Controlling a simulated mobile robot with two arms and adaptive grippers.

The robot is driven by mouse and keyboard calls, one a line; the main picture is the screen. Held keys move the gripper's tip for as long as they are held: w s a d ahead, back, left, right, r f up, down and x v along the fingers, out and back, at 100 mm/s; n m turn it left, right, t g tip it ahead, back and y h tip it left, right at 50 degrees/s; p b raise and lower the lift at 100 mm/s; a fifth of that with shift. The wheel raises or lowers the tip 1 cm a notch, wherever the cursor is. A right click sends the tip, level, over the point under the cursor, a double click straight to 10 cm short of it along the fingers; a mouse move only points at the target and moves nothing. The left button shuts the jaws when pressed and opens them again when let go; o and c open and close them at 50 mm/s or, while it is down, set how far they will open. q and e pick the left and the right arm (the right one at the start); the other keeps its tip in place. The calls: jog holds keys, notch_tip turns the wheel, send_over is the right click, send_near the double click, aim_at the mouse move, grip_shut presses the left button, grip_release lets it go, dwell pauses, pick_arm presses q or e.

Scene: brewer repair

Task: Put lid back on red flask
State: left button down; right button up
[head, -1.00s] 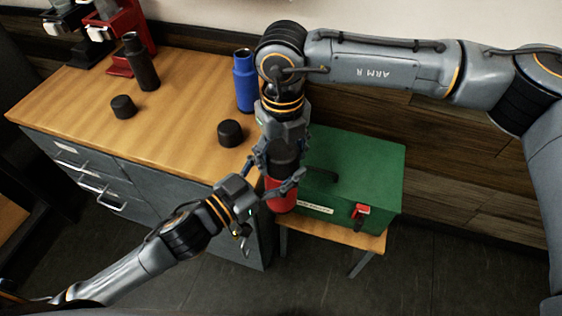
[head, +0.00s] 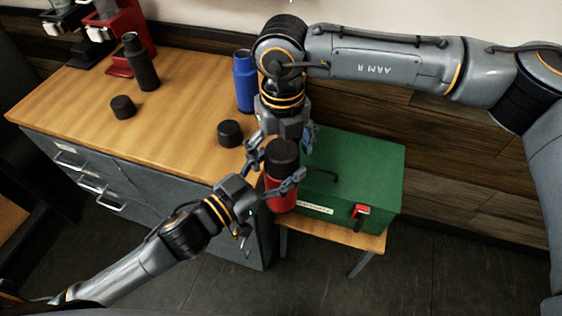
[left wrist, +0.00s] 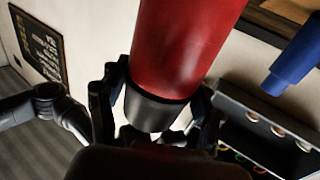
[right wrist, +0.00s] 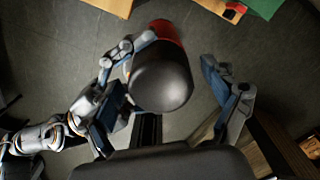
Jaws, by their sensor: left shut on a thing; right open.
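The red flask (head: 279,187) is upright in front of the green box, with a black lid (head: 283,154) on its top. I cannot tell how tightly the lid sits. My left gripper (head: 270,191) is shut on the flask's body. In the left wrist view the red body (left wrist: 185,45) rises from between the fingers, with a dark band at its lower end. My right gripper (head: 277,146) is open at the lid. In the right wrist view the lid (right wrist: 162,76) stands between its spread fingers, with a gap on the right side.
A blue flask (head: 244,82), a black flask (head: 143,65) and two black lids (head: 123,107) (head: 230,133) stand on the wooden counter (head: 180,110). A green box (head: 362,168) is on a stool behind the red flask. Red and black machines stand at the counter's back left.

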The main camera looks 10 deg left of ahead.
notch_tip(320, 180, up, 4)
jog(key=shift+f, duration=0.15)
jog(key=shift+c, duration=0.4)
jog(key=n, duration=0.1)
jog(key=r+n, duration=0.1)
jog(key=n, duration=0.2)
jog(key=shift+r, duration=0.35)
jog(key=n, duration=0.2)
jog(key=r+n, duration=0.1)
jog(key=n, duration=0.2)
jog(key=shift+r+n, duration=0.4)
jog(key=shift+f, duration=4.05)
